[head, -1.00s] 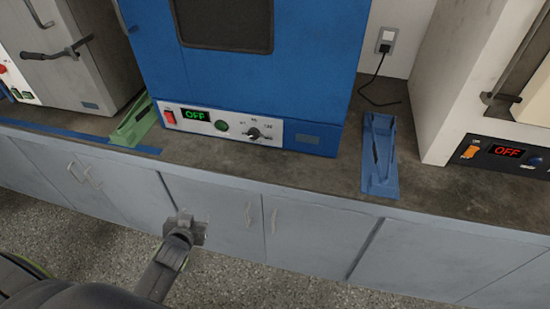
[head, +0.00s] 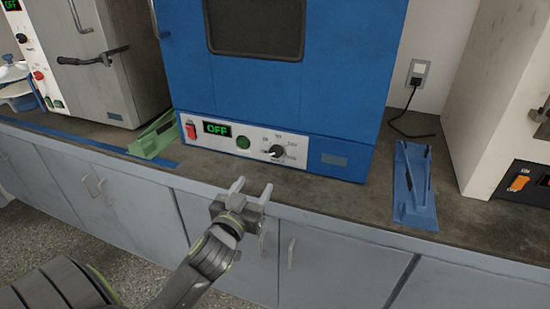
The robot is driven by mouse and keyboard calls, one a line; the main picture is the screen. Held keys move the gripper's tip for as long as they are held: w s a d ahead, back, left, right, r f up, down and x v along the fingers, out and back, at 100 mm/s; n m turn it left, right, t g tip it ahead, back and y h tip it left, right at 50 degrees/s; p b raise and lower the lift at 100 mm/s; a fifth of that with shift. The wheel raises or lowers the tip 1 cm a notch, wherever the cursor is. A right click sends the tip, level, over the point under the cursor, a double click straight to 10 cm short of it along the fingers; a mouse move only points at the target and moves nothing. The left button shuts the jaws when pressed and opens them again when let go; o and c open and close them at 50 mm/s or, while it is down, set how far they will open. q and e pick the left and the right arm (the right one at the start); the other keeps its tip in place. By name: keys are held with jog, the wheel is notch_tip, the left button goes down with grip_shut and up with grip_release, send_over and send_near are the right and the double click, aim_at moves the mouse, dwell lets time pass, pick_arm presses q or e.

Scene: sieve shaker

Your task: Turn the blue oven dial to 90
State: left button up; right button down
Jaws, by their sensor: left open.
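The blue oven (head: 330,75) stands on the counter in the head view. Its white control panel (head: 224,142) runs along the lower front. The black dial (head: 277,152) sits at the panel's right part, with small printed marks around it that are too blurred to read surely. The green display (head: 217,128) reads OFF. My left gripper (head: 252,188) is open and empty, below and a little left of the dial, in front of the counter edge. Its two fingers point up toward the panel, apart from it. My right gripper is not in view.
A red switch (head: 191,131) and a green button (head: 243,143) share the panel. A green bracket (head: 155,137) stands left of the oven and a blue bracket (head: 414,187) right of it. Grey cabinets (head: 335,257) lie below the counter (head: 330,191).

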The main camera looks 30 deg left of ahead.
aim_at(275, 153)
pick_arm(q)
jog(key=x, duration=1.2)
jog(key=shift+w+a+f, duration=0.1)
jog(key=shift+w, duration=0.15)
jog(key=shift+x, duration=0.8)
jog(key=shift+s, duration=0.1)
jog(key=c, duration=1)
jog(key=shift+o, duration=0.2)
jog(key=shift+p, duration=0.35)
